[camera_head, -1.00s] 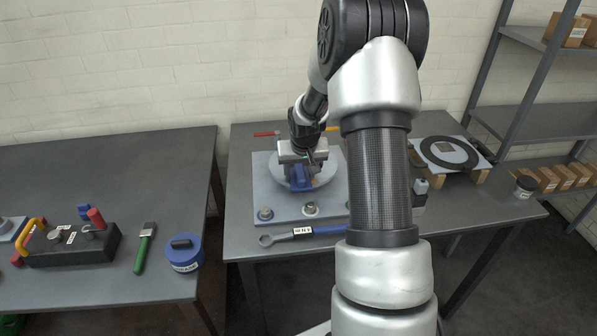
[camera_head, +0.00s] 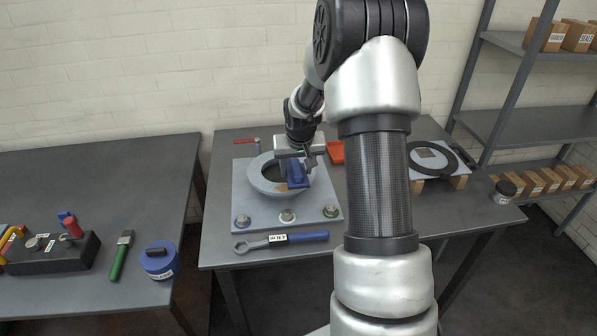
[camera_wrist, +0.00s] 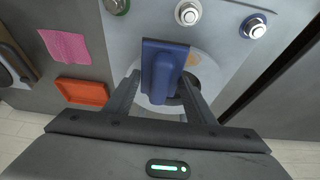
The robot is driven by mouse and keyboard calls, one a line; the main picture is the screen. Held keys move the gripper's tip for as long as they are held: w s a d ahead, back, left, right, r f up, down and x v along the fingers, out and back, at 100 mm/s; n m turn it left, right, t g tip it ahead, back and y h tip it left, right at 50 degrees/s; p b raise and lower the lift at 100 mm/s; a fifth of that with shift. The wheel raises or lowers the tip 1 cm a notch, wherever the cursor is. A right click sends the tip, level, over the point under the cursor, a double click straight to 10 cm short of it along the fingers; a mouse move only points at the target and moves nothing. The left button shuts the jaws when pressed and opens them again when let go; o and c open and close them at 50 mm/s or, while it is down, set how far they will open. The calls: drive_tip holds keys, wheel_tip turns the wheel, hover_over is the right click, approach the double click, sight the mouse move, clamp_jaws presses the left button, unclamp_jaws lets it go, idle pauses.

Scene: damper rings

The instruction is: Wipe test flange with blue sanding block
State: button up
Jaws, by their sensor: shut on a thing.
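The test flange, a light grey ring (camera_head: 257,186), lies on a grey plate (camera_head: 262,212) on the middle bench. My gripper (camera_head: 296,163) is shut on the blue sanding block (camera_head: 298,176), at the right side of the ring. The block appears to be on or just above the ring's face; contact is not clear. A small brown patch (camera_head: 283,187) shows on the ring just left of the block. In the wrist view, my gripper (camera_wrist: 160,82) has the block (camera_wrist: 163,68) between its fingers, over the flange (camera_wrist: 207,75).
Several bolts, one at the plate's front middle (camera_head: 287,216), line its front edge. A blue-handled wrench (camera_head: 300,237) lies before the plate. An orange tray (camera_head: 336,152) is behind right. A dark ring (camera_head: 438,160) rests on a raised plate at right. The left bench holds a blue canister (camera_head: 160,262).

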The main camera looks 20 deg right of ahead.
sight(295, 163)
drive_tip(key=shift+r+p, duration=0.95)
drive_tip(key=shift+r, duration=1.2)
drive_tip(key=shift+a, duration=0.1)
